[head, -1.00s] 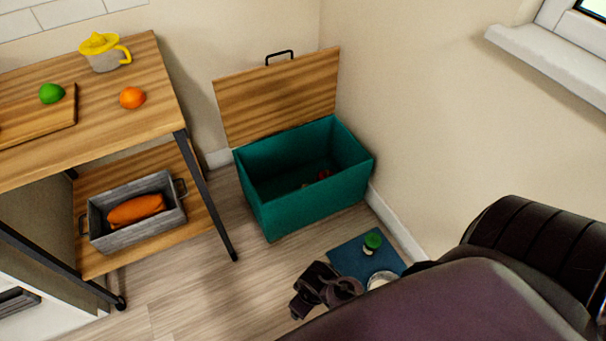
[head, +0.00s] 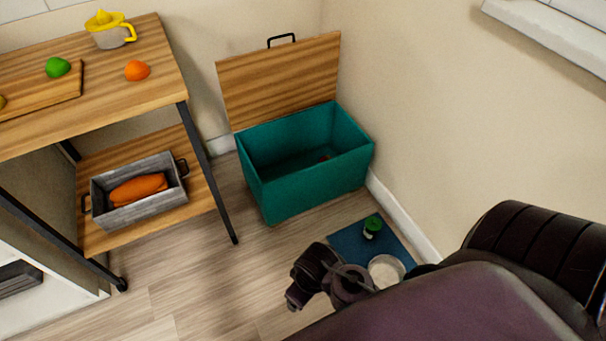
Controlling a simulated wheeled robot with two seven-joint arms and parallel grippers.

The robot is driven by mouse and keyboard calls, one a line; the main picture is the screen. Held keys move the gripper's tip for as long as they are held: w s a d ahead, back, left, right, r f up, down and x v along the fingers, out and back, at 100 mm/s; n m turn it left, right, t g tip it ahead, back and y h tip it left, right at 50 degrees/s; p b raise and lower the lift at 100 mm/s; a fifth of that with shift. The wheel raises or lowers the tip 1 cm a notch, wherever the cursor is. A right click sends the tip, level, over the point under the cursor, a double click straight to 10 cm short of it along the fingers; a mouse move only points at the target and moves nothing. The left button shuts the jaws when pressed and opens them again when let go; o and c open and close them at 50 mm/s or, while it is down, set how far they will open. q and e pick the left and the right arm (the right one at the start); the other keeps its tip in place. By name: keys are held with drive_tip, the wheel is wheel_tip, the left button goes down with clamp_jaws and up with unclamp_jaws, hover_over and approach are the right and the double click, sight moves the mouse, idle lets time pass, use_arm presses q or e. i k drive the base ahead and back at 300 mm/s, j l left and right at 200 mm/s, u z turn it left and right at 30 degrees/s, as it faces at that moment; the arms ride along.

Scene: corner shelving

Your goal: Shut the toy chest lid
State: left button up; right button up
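The teal toy chest (head: 312,182) stands in the corner on the floor. Its wooden lid (head: 280,82) is open, tilted up toward the wall behind, with a black handle (head: 281,40) on its top edge. A small red thing lies inside the chest. My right arm comes in from the lower right. Its dark end, with my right gripper (head: 312,277), is in front of the chest and apart from it, over the floor. Its fingers cannot be made out clearly. My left gripper is not in view.
A blue mat (head: 352,243) with a green-topped jar (head: 372,227) and a pale bowl (head: 386,270) lies right of my gripper. A wooden shelf unit (head: 150,75) stands left, holding a grey crate (head: 138,208). Floor between shelf and mat is clear.

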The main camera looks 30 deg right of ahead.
sight(258, 86)
drive_tip(key=i+l, duration=0.35)
drive_tip(key=i+l+z, duration=0.1)
drive_tip(key=i+l, duration=0.2)
drive_tip(key=i, duration=0.15)
